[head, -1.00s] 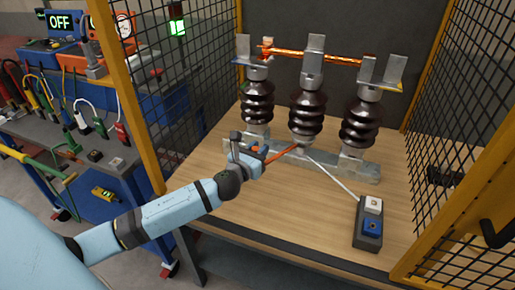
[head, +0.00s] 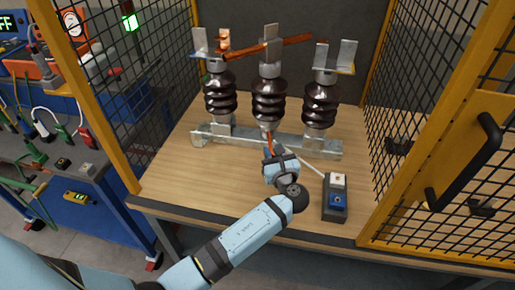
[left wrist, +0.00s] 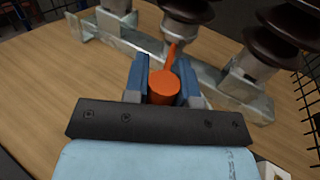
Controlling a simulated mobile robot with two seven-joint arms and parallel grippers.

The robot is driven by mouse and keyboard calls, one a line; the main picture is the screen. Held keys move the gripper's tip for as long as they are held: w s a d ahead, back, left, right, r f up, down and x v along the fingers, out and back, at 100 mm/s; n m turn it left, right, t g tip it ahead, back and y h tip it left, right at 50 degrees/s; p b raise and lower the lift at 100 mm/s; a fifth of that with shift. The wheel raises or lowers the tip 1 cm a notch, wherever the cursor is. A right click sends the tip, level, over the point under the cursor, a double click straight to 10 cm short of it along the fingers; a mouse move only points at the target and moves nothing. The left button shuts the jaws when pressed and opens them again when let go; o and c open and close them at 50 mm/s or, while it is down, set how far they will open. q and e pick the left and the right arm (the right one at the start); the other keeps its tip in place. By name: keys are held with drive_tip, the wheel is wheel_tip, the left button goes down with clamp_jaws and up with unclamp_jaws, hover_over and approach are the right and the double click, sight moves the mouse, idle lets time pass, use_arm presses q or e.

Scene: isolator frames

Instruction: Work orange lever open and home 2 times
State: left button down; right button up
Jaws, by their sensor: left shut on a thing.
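The orange lever (head: 269,142) sticks out toward me from the base of the middle insulator (head: 268,100). My left gripper (head: 276,160) is shut on the lever. In the left wrist view the lever's round orange end (left wrist: 163,88) sits between the two blue fingers (left wrist: 162,80). The copper switch bar (head: 285,44) on top of the middle insulator is turned at an angle. Its left end is in front of the left metal clip (head: 200,43), and its right end appears to be behind the right clip (head: 346,57). My right gripper is not in view.
Mesh panels close both sides, with a black handle (head: 470,170) on the right one. A tool bench (head: 50,165) is outside left.

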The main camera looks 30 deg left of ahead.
use_arm(q)
drive_tip(key=shift+w+d+n+g+y, duration=0.4)
drive_tip(key=shift+w+d+g+y, duration=0.1)
drive_tip(key=shift+d, duration=0.25)
drive_tip(key=shift+w+d+n+g+y, duration=0.4)
drive_tip(key=shift+w+d, duration=0.1)
drive_tip(key=shift+d, duration=0.25)
drive_tip(key=c, duration=0.9)
unclamp_jaws()
